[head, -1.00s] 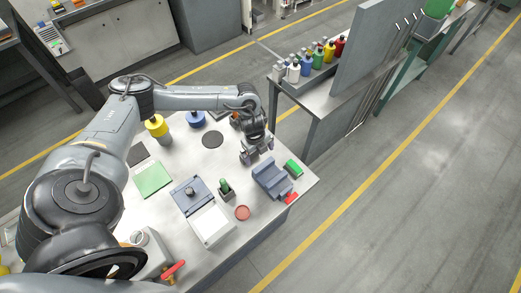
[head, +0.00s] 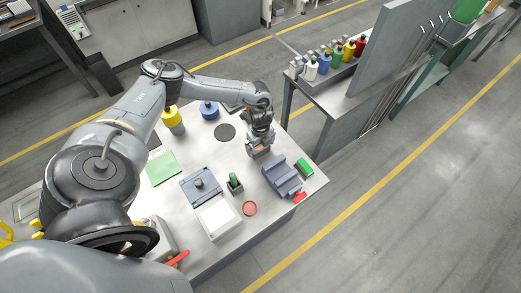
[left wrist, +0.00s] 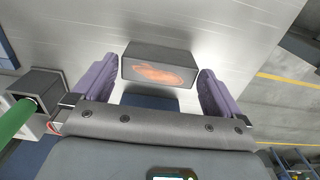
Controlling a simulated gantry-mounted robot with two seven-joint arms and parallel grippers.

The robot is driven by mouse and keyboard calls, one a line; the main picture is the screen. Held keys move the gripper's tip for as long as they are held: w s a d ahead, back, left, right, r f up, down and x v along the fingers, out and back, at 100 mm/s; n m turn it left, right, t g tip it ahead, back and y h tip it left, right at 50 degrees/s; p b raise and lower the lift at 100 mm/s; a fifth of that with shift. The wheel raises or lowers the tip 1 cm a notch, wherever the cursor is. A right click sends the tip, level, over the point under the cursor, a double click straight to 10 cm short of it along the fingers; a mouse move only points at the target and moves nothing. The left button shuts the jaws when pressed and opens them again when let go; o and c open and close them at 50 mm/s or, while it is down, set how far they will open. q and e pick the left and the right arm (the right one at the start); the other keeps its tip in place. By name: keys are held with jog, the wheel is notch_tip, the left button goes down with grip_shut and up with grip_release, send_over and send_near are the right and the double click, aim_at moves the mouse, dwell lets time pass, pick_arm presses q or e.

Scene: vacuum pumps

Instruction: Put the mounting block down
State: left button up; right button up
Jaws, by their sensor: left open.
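The mounting block shows in the left wrist view as a dark grey block (left wrist: 158,68) with an orange mark on its face. It lies between the tips of my left gripper's purple-grey fingers (left wrist: 158,82), against the pale table top. In the head view my left gripper (head: 260,143) points down over the right part of the table, with the block (head: 262,153) small and partly covered at its fingertips. The fingers are open, with the block close to both. Whether its underside touches the table is hard to tell. My right gripper is not seen.
The table's right edge is close.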

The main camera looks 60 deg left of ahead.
aim_at(260, 148)
pick_arm(q)
jog(key=shift+f, duration=1.5)
jog(key=shift+r, duration=0.1)
jog(key=c, duration=1.2)
jog(key=shift+r, duration=0.1)
jog(key=shift+r, duration=0.45)
jog(key=r, duration=0.1)
jog(key=d+r, duration=0.1)
jog(key=r, duration=0.1)
jog(key=shift+w+r, duration=0.15)
jog(key=shift+w, duration=0.05)
jog(key=w+d+r, duration=0.1)
jog(key=d, duration=0.1)
jog(key=w+d+r+b, duration=0.1)
jog(key=d+r, duration=0.1)
jog(key=d, duration=0.1)
jog(key=w+d+r, duration=0.1)
jog(key=d+r, duration=0.1)
jog(key=d, duration=0.1)
jog(key=shift+w+d+r, duration=0.2)
jog(key=shift+w+r, duration=0.05)
jog(key=shift+w, duration=0.15)
jog(key=shift+w+d+r, duration=0.3)
jog(key=shift+d+r, duration=0.25)
jog(key=shift+d, duration=0.15)
